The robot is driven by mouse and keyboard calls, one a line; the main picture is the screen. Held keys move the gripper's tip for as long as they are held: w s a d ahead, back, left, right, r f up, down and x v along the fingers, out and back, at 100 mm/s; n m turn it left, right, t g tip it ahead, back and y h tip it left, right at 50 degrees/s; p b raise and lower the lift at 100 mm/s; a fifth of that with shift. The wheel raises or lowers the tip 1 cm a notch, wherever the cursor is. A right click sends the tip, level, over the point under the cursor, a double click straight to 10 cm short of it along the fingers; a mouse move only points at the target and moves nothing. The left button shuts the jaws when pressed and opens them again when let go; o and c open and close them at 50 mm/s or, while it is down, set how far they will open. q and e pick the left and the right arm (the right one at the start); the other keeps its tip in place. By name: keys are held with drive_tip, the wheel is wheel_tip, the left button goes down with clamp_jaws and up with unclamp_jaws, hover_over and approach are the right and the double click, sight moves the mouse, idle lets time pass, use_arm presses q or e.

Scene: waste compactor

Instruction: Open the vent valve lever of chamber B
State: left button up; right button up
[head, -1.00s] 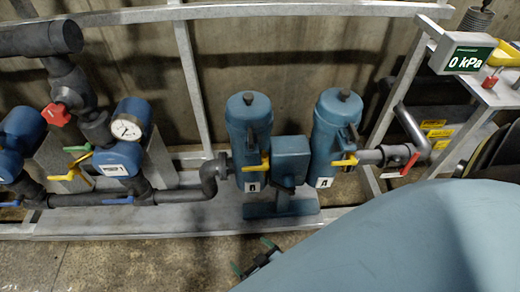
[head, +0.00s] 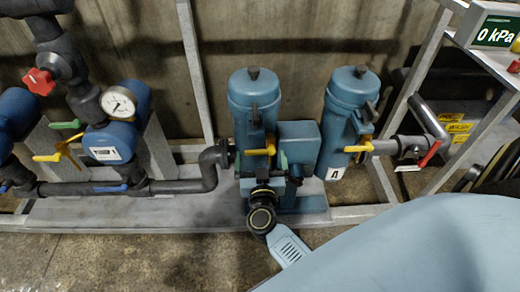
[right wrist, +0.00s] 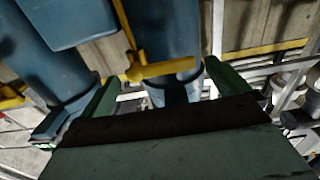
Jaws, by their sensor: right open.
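Two blue upright chambers stand side by side, a left one (head: 253,95) and a right one (head: 350,105). The right one's small label looks like A; the left one's label is hidden behind my gripper. The left chamber has a yellow lever (head: 257,152) pointing left. In the right wrist view this lever (right wrist: 165,69) lies across the gap between the fingers. My right gripper (head: 265,172) is open in front of the left chamber, just below the lever; I cannot tell whether it touches. The right chamber has its own yellow lever (head: 358,148). My left gripper is out of view.
A blue box (head: 299,145) sits between the chambers. A pressure display (head: 494,32) reads 0 kPa. A red lever (head: 430,153) is on the right pipe. Left are a gauge (head: 118,103), a red knob (head: 39,81) and more coloured levers. Bare floor (head: 130,260) lies in front.

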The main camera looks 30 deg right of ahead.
sight(260, 154)
drive_tip(key=b+x, duration=0.1)
drive_tip(key=x, duration=0.4)
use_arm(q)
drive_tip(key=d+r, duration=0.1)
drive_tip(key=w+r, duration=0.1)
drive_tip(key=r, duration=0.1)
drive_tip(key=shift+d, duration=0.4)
use_arm(e)
drive_tip(key=c, duration=1.3)
